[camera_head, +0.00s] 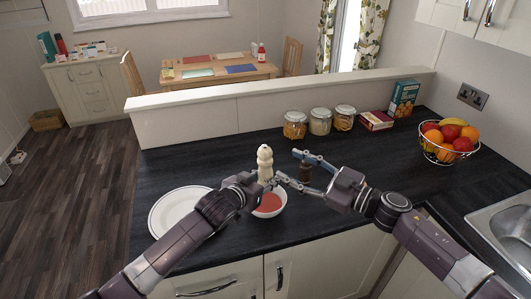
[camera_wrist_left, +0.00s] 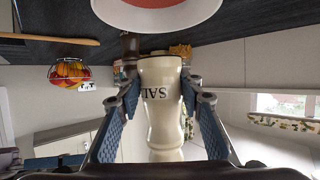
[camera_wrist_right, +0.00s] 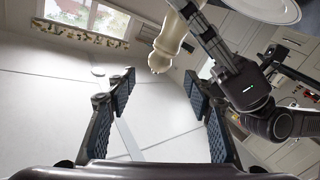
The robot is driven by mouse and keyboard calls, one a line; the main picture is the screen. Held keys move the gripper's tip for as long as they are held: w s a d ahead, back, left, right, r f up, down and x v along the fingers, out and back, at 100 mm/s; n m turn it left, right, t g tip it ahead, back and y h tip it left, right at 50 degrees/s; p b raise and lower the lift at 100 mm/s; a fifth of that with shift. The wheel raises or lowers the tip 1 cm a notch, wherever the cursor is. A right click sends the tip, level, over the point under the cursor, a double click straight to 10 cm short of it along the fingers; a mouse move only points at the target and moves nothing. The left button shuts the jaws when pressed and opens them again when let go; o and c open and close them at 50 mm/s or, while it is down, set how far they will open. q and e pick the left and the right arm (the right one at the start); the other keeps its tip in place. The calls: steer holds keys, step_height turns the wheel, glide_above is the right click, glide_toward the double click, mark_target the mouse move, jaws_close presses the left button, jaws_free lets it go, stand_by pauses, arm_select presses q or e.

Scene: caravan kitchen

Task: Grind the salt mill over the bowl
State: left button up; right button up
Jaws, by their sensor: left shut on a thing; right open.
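The cream salt mill (camera_head: 265,158) is upright, with lettering on its body in the left wrist view (camera_wrist_left: 162,105). My left gripper (camera_head: 265,181) is shut around its body. The white bowl (camera_head: 282,208) with red contents is on the counter, just below and in front of the mill; the left forearm and gripper partly cover it. I cannot tell whether the mill is directly above the bowl. My right gripper (camera_head: 287,165) is open and empty to the right of the mill, its fingers pointing towards it. In the right wrist view the mill (camera_wrist_right: 170,40) is beyond the open fingers, apart from them.
A dark brown mill (camera_head: 305,173) stands behind the right fingers. A white plate (camera_head: 166,214) lies left of the bowl. Several jars (camera_head: 320,123), a box (camera_head: 404,98) and a fruit basket (camera_head: 447,153) are farther back. The sink (camera_head: 505,225) is at right. The counter's middle right is clear.

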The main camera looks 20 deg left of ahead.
mark_target(268, 156)
steer(key=x, duration=1)
steer(key=c, duration=1.2)
steer(key=shift+s+a+m+t+h, duration=0.1)
steer(key=shift+m+t+h, duration=0.6)
steer(key=shift+m+t, duration=0.4)
steer(key=shift+s+m+t+h, duration=0.1)
steer(key=shift+m+t+h, duration=0.65)
steer(key=shift+t, duration=0.65)
steer(key=shift+w+m+t+h, duration=0.1)
steer(key=shift+m+t+h, duration=0.45)
steer(key=shift+t, duration=0.15)
